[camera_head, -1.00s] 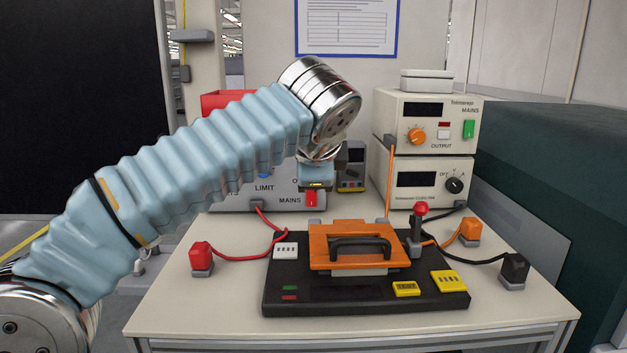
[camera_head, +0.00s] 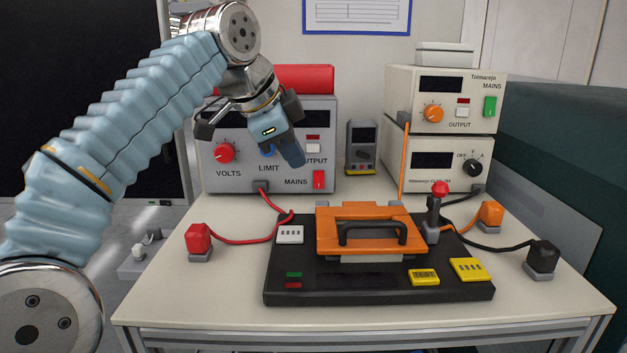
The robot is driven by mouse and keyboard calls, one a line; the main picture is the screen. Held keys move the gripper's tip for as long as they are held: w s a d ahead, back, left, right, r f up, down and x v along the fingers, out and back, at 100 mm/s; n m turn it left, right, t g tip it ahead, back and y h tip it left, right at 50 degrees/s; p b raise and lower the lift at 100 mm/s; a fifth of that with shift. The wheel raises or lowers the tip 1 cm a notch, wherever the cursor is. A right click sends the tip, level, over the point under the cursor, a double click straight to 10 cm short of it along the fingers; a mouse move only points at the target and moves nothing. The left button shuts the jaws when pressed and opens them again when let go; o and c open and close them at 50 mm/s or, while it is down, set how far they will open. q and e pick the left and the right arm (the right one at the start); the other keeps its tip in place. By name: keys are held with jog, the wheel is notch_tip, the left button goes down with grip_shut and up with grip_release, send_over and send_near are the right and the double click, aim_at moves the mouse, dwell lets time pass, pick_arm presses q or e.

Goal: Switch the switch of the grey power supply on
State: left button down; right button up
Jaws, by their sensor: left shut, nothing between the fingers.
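The grey power supply (camera_head: 218,178) stands at the back left of the table, with a red VOLTS knob and LIMIT and OUTPUT labels on its front. My left gripper (camera_head: 296,160) is shut and empty. It is in front of the panel, up and to the left of the MAINS switch and apart from it in the picture. It hides part of the panel around LIMIT and OUTPUT. My right gripper is out of view.
A cream power supply (camera_head: 474,95) with a green MAINS switch stands on another cream unit (camera_head: 448,178) at the back right. A grey meter (camera_head: 361,150) stands between. A black fixture (camera_head: 340,293) with an orange handled part (camera_head: 330,235) fills the middle front, with cables beside it.

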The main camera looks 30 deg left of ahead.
aim_at(314, 181)
pick_arm(q)
jog(key=b+x, duration=0.2)
jog(key=x, duration=0.7)
jog(key=shift+w+f, duration=0.1)
jog(key=shift+f, duration=0.25)
jog(key=w, duration=0.1)
jog(key=w+a, duration=0.1)
jog(key=w, duration=0.1)
jog(key=shift+a+f+p, duration=0.2)
jog(key=shift+a+p, duration=0.05)
jog(key=shift+p, duration=0.15)
jog(key=shift+w+a+f, duration=0.1)
jog(key=shift+w+a, duration=0.15)
jog(key=shift+w, duration=0.1)
